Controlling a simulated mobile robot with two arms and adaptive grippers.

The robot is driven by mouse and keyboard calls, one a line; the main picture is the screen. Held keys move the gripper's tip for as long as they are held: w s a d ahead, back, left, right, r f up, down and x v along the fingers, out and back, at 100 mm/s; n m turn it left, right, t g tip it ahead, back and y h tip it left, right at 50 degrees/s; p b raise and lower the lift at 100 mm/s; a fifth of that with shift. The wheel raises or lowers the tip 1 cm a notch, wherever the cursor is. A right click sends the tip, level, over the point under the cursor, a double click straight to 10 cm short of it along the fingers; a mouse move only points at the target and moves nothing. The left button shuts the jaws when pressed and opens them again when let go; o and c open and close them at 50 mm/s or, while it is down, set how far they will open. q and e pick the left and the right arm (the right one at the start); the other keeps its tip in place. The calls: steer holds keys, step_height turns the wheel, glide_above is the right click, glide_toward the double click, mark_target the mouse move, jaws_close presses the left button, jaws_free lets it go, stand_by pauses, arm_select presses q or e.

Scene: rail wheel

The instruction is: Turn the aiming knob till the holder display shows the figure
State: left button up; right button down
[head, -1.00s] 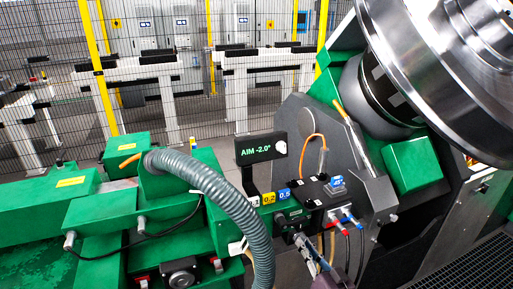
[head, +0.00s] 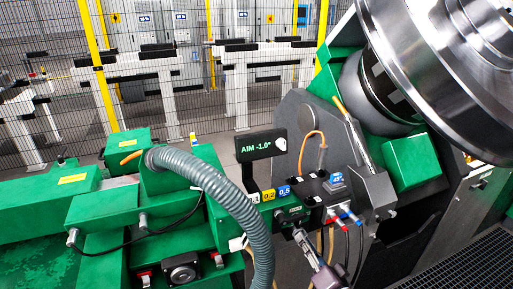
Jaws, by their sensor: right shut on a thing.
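The holder display (head: 257,147) is a small black box on a post, and its green text reads "AIM -1.0°". A pale round part sits at its right end. My right gripper (head: 300,236) comes up from the bottom, at the front of the dark holder block (head: 291,215). It is shut on the aiming knob, which its fingers mostly hide. My left gripper is not in view.
A grey corrugated hose (head: 222,190) arches left of the display. Cables with red and blue plugs (head: 347,217) hang close right of my gripper. A large shiny wheel (head: 450,75) fills the upper right. A mesh fence stands behind.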

steer(key=m, duration=0.4)
steer(key=shift+m, duration=0.3)
steer(key=shift+m, duration=0.7)
steer(key=c, duration=1.9)
jaws_free()
steer(key=shift+s, duration=0.1)
